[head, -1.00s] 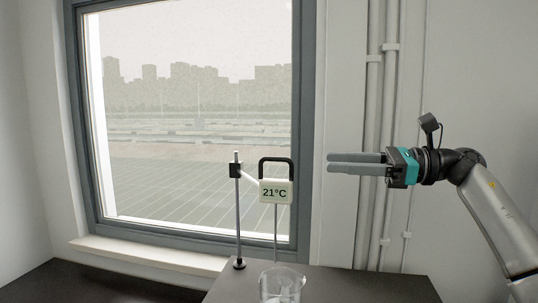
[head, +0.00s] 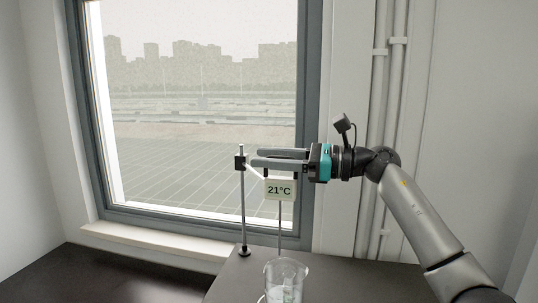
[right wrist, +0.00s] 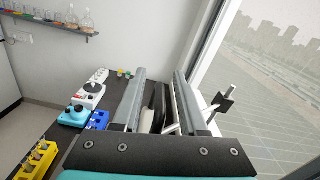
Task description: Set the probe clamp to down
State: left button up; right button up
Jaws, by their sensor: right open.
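The probe clamp has a white display box (head: 279,190) reading 21°C, joined by a white arm to a black holder (head: 240,162) on a thin upright stand (head: 243,210). The probe rod (head: 280,228) hangs from the box above a glass beaker (head: 286,280). My right gripper (head: 255,158) lies level across the top of the box and covers most of its black handle. In the right wrist view the black handle (right wrist: 152,105) shows between the two grey fingers (right wrist: 159,73), which are apart. My left gripper is out of view.
A window (head: 200,120) fills the wall behind the stand. The dark bench (head: 235,275) carries the stand and beaker. In the right wrist view, a white device (right wrist: 90,95), blue racks and a yellow rack (right wrist: 36,160) stand on the left; a shelf of bottles is beyond.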

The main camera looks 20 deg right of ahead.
grip_shut()
dwell(0.3)
jog(key=shift+d, duration=0.1)
dwell(1.0)
